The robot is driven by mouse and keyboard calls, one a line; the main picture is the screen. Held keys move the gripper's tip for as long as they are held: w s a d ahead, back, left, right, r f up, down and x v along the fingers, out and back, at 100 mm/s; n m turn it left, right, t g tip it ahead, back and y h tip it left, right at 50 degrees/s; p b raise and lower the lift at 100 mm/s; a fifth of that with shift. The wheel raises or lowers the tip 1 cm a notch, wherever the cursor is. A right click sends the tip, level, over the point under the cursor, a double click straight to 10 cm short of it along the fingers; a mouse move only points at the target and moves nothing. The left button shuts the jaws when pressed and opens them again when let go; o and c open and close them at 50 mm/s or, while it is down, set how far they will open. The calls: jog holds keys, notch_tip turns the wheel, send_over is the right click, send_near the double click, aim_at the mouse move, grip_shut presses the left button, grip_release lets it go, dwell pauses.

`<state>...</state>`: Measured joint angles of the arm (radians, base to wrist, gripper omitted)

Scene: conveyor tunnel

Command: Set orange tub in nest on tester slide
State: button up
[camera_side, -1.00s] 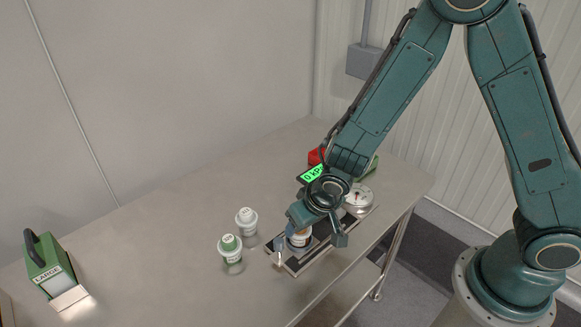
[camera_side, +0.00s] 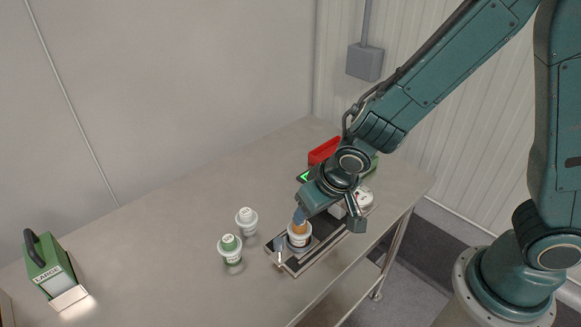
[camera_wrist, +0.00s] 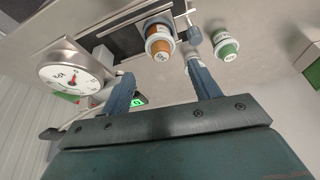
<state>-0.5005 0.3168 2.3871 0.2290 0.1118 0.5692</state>
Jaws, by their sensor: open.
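The orange tub (camera_side: 299,236), a white cup with an orange band, stands upright on the dark tester slide (camera_side: 322,247) near its front end. It appears seated in the nest, though the nest's edge is mostly hidden beneath it. In the wrist view the orange tub (camera_wrist: 159,45) shows beyond the fingers, on the slide's dark strip (camera_wrist: 126,42). My gripper (camera_side: 328,219) is open and empty, above and to the right of the tub. One blue finger overlaps the tub's top in the side view. In the wrist view both fingers (camera_wrist: 160,70) are spread and hold nothing.
A green-lidded tub (camera_side: 230,253) and a white-lidded tub (camera_side: 246,221) stand left of the slide. A round dial gauge (camera_wrist: 72,78) is at the slide's other end. A red bin (camera_side: 323,151) stands behind. The middle-left table is clear.

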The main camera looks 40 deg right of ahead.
dwell(0.5)
jog(key=s+d+r, duration=0.3)
jog(key=d+r, duration=0.1)
jog(key=r, duration=0.2)
jog(key=s+d+r, duration=0.2)
jog(key=d+r, duration=0.1)
jog(key=r, duration=0.4)
jog(key=s+d+r, duration=0.2)
jog(key=s+r, duration=0.1)
jog(key=s, duration=0.3)
jog(key=s+d+r+n+t, duration=0.1)
jog(key=s+d+r, duration=0.2)
jog(key=s+r, duration=0.1)
jog(key=shift+s+n+y, duration=0.3)
jog(key=shift+s, duration=0.6)
